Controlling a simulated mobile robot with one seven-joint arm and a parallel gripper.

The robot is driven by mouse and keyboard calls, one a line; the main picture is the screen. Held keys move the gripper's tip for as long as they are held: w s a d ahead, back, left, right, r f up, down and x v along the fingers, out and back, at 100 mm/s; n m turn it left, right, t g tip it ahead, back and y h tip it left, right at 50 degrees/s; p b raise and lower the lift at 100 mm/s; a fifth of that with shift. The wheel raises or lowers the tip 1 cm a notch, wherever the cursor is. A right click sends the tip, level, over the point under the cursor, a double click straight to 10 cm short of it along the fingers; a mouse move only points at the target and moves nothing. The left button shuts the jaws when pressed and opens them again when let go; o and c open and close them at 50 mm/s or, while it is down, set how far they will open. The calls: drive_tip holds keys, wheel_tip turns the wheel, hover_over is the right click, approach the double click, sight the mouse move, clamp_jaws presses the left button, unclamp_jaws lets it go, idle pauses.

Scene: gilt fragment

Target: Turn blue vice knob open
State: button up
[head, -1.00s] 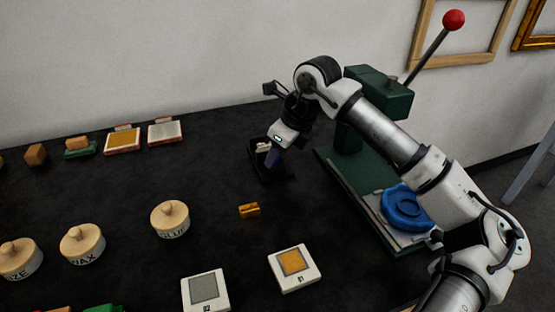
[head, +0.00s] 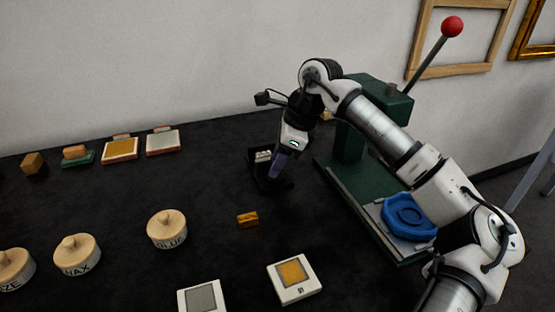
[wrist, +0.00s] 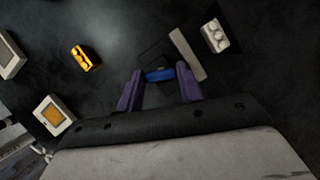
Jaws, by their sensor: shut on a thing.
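The small dark vice (head: 256,178) stands on the black table, left of the green press. A pale notched piece (head: 263,156) sits at it and also shows in the wrist view (wrist: 214,36), beside a grey bar (wrist: 188,54). The blue vice knob (wrist: 160,74) shows as a short blue bar in the wrist view. My gripper (wrist: 160,84) has its purple fingers on either side of the knob and is shut on it. In the head view, my gripper (head: 277,170) points down at the vice and hides the knob.
A green press (head: 378,104) with a red-balled lever and a blue wheel (head: 408,217) stands close to the right, behind my arm. A small golden block (head: 247,219) lies in front of the vice. Lidded jars (head: 167,229) and square tiles (head: 294,278) lie nearer.

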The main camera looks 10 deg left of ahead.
drive_tip(key=o, duration=1)
